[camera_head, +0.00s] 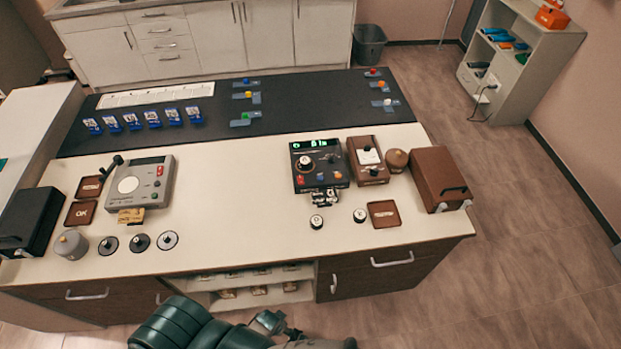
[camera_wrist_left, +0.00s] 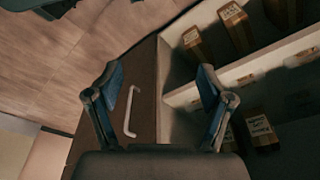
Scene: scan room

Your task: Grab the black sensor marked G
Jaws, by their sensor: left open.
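Several small round black pieces stand on the white worktop in the head view. My left gripper (camera_wrist_left: 160,75) is open and empty, in front of the cabinet below the worktop. My right gripper is not in view.
The counter (camera_head: 240,225) has a clear middle. A grey device (camera_head: 140,185) and black case (camera_head: 30,220) stand left; a brown box (camera_head: 438,178) stands right. The left wrist view shows a drawer handle (camera_wrist_left: 131,112) and shelf boxes (camera_wrist_left: 262,130) close by.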

